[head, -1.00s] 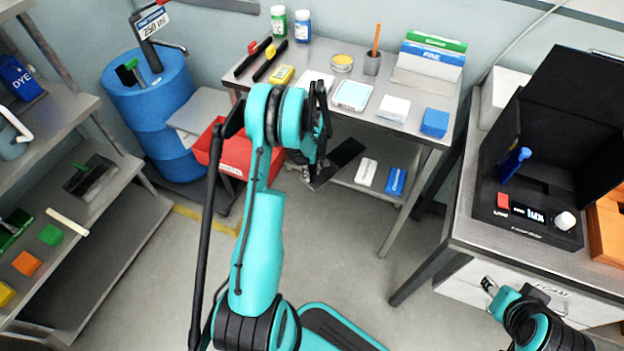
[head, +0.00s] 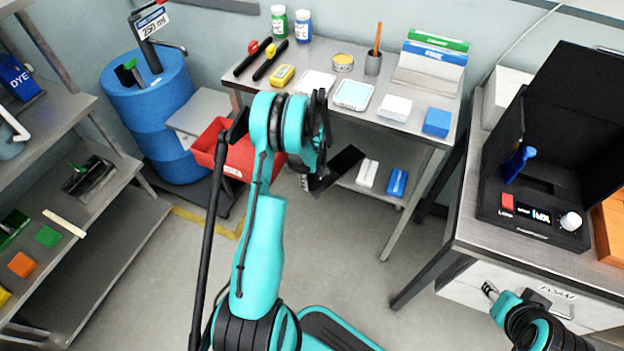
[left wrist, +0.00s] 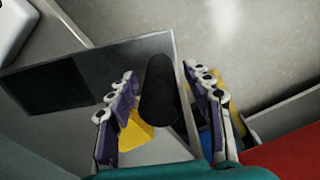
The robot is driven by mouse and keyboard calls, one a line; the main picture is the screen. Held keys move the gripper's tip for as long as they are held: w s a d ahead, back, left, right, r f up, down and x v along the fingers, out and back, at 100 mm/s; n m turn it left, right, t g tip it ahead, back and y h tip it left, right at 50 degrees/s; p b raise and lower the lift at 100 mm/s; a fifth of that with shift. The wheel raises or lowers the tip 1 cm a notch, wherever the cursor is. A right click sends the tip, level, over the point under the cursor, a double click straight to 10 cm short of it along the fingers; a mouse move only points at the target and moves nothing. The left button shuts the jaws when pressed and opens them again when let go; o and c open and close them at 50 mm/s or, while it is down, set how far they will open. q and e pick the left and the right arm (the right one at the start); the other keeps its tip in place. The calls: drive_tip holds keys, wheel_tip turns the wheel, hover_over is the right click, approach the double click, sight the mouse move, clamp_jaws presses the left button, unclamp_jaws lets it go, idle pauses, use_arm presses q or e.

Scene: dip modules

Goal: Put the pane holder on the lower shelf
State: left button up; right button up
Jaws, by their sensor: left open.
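The pane holder appears to be the dark flat piece (head: 340,168) over the lower shelf (head: 380,191) of the middle table. In the left wrist view a thick black handle (left wrist: 160,92) lies between the two fingers of my left gripper (left wrist: 163,110), in front of a metal surface with a dark rectangle. My left gripper (head: 308,178) is open around the handle; finger contact is unclear. It is partly hidden by its arm in the head view. My right gripper (head: 490,290) is at the lower right, by the drawer front; its jaws are too small to read.
A white block (head: 368,173) and a blue block (head: 396,182) lie on the lower shelf, right of the dark piece. A red bin (head: 238,160) stands close on the left. The tabletop above holds trays, pens and jars. A table leg (head: 405,220) bounds the right side.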

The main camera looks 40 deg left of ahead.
use_arm(q)
wheel_tip(320, 180, up, 12)
drive_tip(key=p, duration=0.4)
drive_tip(key=s+d+r+m+t, duration=0.2)
drive_tip(key=d+r+m, duration=0.2)
drive_tip(key=d+r, duration=0.4)
drive_tip(key=s+d+r+m+t, duration=0.1)
drive_tip(key=s+d+r+m, duration=0.3)
drive_tip(key=r, duration=0.6)
drive_tip(key=s+d+r+m+t, duration=0.4)
drive_tip(key=s+d+m, duration=0.4)
drive_tip(key=s+d, duration=0.3)
drive_tip(key=shift+s+d+r, duration=0.35)
drive_tip(key=shift+d+r, duration=0.1)
drive_tip(key=shift+d, duration=0.1)
